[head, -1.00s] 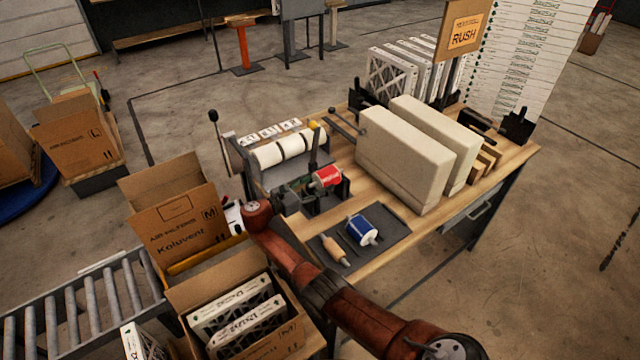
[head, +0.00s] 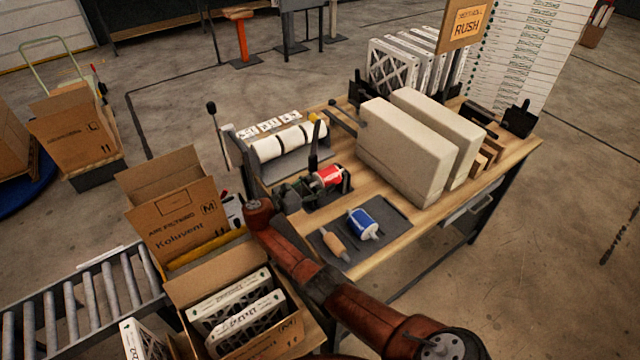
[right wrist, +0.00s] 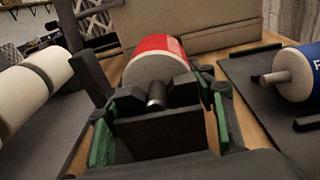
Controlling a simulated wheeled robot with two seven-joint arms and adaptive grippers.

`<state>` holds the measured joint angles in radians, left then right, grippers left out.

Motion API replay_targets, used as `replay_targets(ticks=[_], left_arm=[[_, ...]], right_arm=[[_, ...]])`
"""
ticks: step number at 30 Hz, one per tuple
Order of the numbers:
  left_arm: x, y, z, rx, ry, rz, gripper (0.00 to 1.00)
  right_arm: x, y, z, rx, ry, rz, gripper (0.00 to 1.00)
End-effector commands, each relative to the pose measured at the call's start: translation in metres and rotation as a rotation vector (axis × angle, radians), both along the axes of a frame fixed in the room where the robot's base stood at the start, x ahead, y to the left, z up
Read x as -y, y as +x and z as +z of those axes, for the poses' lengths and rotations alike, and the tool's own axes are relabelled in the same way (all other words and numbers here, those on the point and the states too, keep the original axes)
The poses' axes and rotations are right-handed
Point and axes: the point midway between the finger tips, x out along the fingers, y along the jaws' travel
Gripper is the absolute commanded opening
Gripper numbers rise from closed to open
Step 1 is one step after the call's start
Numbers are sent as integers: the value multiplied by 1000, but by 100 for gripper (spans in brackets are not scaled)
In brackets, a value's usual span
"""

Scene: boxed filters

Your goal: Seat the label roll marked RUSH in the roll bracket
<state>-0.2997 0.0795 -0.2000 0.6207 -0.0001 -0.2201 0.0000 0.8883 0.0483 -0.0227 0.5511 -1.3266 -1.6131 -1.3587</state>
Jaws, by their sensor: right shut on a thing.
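The red label roll (head: 330,176) has white ends and a thin spindle. Its marking is too small to read in the head view. My right gripper (head: 304,186) is shut on the spindle end of the red roll, as the right wrist view (right wrist: 158,95) shows. The roll (right wrist: 158,52) lies on its side between its fingers and the box beyond. The dark roll bracket (head: 346,184) is at the red roll, beside a dark upright post. I cannot tell whether the spindle rests in the bracket. My left gripper is not in view.
A blue roll (head: 363,223) and a wooden-handled tool (head: 335,245) lie on a dark mat (head: 395,228). A holder with white rolls (head: 290,143) stands behind left. Two large pale blocks (head: 405,150) stand right. Open filter cartons (head: 180,215) are at the left. A RUSH sign (head: 466,25) stands behind.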

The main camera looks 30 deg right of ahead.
Motion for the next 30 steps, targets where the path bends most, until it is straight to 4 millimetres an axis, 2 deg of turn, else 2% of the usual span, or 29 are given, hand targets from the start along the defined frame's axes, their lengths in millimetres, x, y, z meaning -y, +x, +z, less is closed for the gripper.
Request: replay_targets(ticks=[1,14,15,23,30], left_arm=[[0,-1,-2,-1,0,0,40],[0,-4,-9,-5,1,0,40],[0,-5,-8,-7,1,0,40],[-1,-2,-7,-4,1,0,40],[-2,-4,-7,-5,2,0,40]], right_arm=[[4,-2,-6,-10,-8,-1,7],[3,-2,-20,-14,-8,-1,7],[3,-2,-19,-13,-7,-1,54],[1,-1,-15,-8,-4,1,72],[1,-1,-16,-9,-1,0,72]])
